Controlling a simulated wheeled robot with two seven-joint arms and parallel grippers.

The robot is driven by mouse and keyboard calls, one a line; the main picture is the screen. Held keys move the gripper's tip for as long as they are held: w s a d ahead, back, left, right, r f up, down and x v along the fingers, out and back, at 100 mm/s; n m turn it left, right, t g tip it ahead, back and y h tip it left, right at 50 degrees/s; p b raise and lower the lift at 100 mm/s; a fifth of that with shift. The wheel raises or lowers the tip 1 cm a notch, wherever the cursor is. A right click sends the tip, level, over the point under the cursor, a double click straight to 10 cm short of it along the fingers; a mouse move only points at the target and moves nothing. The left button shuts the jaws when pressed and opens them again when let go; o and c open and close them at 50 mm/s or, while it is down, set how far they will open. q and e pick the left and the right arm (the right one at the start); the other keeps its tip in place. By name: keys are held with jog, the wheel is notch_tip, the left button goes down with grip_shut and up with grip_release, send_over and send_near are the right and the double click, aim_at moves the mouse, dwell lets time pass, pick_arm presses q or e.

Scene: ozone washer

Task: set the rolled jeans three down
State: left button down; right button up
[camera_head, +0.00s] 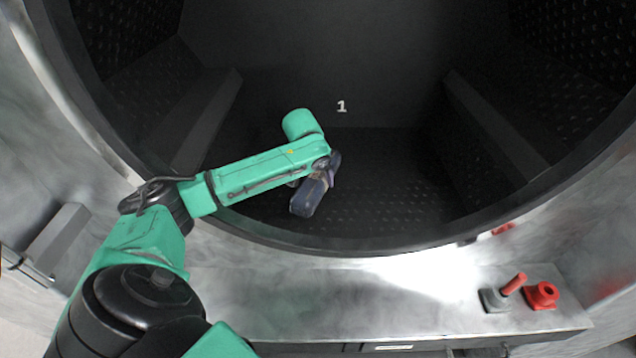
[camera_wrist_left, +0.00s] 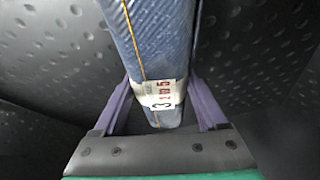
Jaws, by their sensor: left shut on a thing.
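The rolled jeans (camera_head: 306,197) are a dark blue roll inside the dark washer drum. In the left wrist view the roll (camera_wrist_left: 160,38) shows orange stitching and a white tag with a black 3 and red marks. My left gripper (camera_head: 326,172) is shut on the jeans, with a purple finger on each side of the roll (camera_wrist_left: 163,92). In the head view the roll hangs tilted down from the gripper, over the drum's dimpled floor. I cannot tell whether it touches the floor. My right gripper is not in view.
The drum's dimpled floor (camera_head: 395,185) is bare to the right of the jeans. Raised ribs stand on the left (camera_head: 208,122) and right (camera_head: 495,125). The drum's round rim (camera_head: 375,246) curves below my arm. A red-handled lever (camera_head: 514,284) and red knob (camera_head: 542,295) sit on the front ledge.

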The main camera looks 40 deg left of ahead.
pick_arm(q)
jog(key=shift+s+d+f, duration=0.1)
jog(key=shift+f, duration=0.55)
jog(key=shift+s+d+f, duration=0.1)
jog(key=shift+f, duration=0.5)
jog(key=shift+a+f, duration=0.15)
jog(key=shift+f, duration=0.05)
grip_release()
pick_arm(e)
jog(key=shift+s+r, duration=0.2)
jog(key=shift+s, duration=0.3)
pick_arm(q)
jog(key=shift+r, duration=0.25)
jog(key=b+v, duration=0.1)
jog(key=v, duration=1)
jog(key=shift+s+r, duration=0.25)
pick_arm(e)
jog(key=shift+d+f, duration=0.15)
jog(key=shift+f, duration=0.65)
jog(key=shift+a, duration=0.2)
pick_arm(q)
jog(key=shift+f, duration=0.1)
